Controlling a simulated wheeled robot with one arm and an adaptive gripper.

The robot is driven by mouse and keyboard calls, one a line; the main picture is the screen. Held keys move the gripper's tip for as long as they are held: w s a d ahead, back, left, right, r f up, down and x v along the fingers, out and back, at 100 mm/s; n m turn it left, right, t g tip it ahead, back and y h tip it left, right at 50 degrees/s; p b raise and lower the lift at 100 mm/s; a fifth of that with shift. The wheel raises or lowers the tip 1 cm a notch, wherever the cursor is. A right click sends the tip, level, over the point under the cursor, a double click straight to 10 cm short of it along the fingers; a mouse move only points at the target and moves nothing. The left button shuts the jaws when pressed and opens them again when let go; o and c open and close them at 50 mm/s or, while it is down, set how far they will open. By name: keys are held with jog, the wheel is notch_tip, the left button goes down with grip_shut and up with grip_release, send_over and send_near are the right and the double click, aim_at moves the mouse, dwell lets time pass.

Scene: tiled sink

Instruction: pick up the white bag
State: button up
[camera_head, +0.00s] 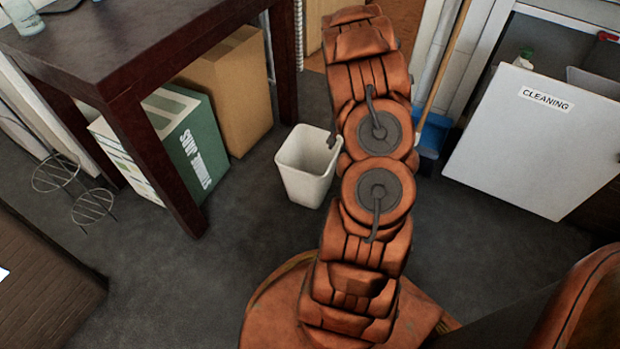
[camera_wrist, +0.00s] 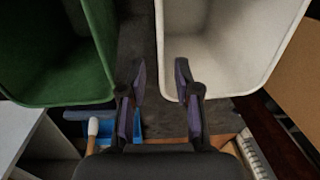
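I see no clear white bag; the pale thing near my gripper looks like an open white bin (camera_head: 306,178), upright on the floor left of my arm. In the wrist view the white bin (camera_wrist: 225,55) fills the upper right, and its inside looks empty. My gripper (camera_wrist: 160,80) is open, with two dark fingers apart. The bin's near left wall lies between the fingers in the picture; the right finger overlaps the bin's inside and the left is outside. I cannot tell whether either touches it. In the head view my arm mostly hides my gripper.
A green bin (camera_wrist: 60,80) stands close left of the white one. A blue dustpan (camera_head: 434,132) lies behind. A dark table (camera_head: 130,45) with boxes (camera_head: 190,150) beneath is on the left. A white cabinet door (camera_head: 540,140) marked "CLEANING" is on the right.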

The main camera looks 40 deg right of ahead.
jog(key=shift+w+a+f+b, duration=0.15)
jog(key=shift+f+b, duration=0.4)
jog(key=shift+f, duration=0.75)
jog(key=shift+w+f+b, duration=0.15)
jog(key=shift+f+b, duration=0.45)
jog(key=shift+f, duration=0.7)
jog(key=shift+w+a+f+b, duration=0.15)
jog(key=shift+f+b, duration=0.4)
jog(key=shift+f, duration=0.75)
grip_shut()
